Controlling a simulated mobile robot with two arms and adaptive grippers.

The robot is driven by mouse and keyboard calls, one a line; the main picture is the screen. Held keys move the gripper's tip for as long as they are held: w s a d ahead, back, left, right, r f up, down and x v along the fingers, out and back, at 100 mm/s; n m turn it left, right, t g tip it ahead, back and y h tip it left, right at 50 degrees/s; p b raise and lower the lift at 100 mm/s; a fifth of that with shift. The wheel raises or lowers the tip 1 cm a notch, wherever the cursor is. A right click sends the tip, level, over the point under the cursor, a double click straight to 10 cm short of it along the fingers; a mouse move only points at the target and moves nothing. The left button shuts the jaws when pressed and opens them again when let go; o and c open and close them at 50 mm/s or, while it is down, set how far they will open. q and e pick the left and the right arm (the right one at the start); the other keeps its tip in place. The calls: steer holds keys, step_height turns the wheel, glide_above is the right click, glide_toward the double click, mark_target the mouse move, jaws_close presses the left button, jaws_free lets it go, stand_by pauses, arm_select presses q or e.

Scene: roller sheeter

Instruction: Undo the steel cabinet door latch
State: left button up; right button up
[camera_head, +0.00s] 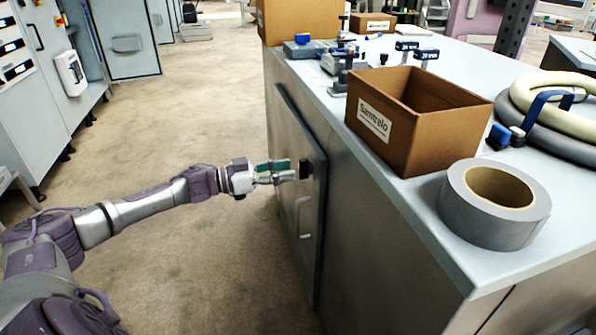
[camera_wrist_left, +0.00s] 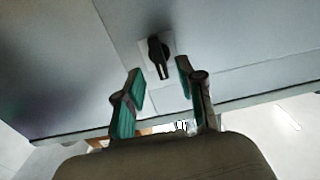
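The steel cabinet door (camera_head: 290,220) is set in the left side of the long workbench cabinet and looks closed. Its black latch (camera_head: 305,169) sits near the door's upper edge. In the left wrist view, the latch (camera_wrist_left: 158,50) is a dark knob on a pale square plate, with its lever pointing toward my fingers. My left gripper (camera_head: 291,172) is close in front of the latch. In the left wrist view, its green-padded fingers (camera_wrist_left: 161,72) are open, one on each side of the lever's end, with nothing held. Whether they touch the latch is unclear. My right gripper is out of view.
A pale pull handle (camera_head: 303,215) is on the door below the latch. A cardboard box (camera_head: 440,130), a roll of grey tape (camera_head: 492,210) and coiled hoses (camera_head: 550,120) rest on the worktop (camera_head: 400,185). The floor (camera_head: 190,110) left of the cabinet is clear.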

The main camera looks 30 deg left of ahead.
mark_target(305, 169)
arm_select(q)
steer(key=shift+x, duration=1.95)
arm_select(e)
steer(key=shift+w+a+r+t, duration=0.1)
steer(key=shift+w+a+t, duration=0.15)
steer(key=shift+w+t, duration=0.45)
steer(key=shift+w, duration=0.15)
arm_select(q)
jaws_close()
